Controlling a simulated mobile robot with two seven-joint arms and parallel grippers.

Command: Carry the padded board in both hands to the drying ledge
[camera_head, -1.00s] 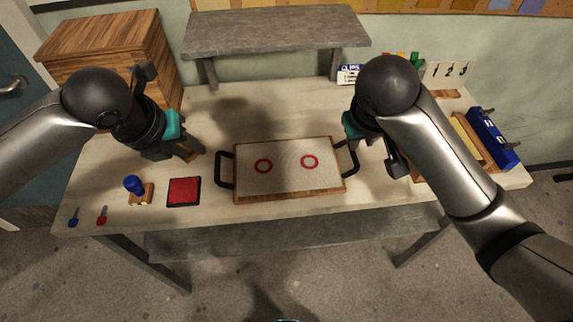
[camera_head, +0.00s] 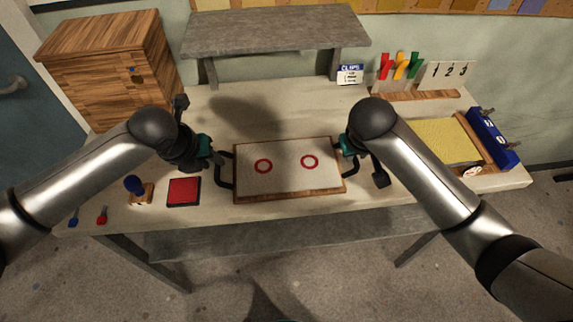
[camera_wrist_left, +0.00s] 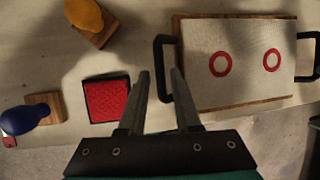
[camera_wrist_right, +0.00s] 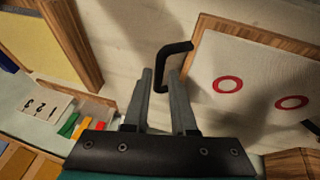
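The padded board (camera_head: 288,178) lies flat on the table, a pale cloth pad with two red rings on a wooden base. It has a black handle at each end. My left gripper (camera_head: 217,158) is open at the left handle (camera_wrist_left: 159,62); that handle's outer bar shows between its fingertips in the left wrist view. My right gripper (camera_head: 352,159) is open at the right handle (camera_wrist_right: 161,62), whose bar shows between its fingertips in the right wrist view. I cannot tell how deep either bar sits. The grey drying ledge (camera_head: 275,33) stands raised at the back.
A red pad (camera_head: 184,191) and a blue-knobbed stamp (camera_head: 136,187) lie left of the board. A wooden cabinet (camera_head: 105,65) stands back left. A yellow tray (camera_head: 445,140) and blue rack (camera_head: 493,137) are at right. The table between board and ledge is clear.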

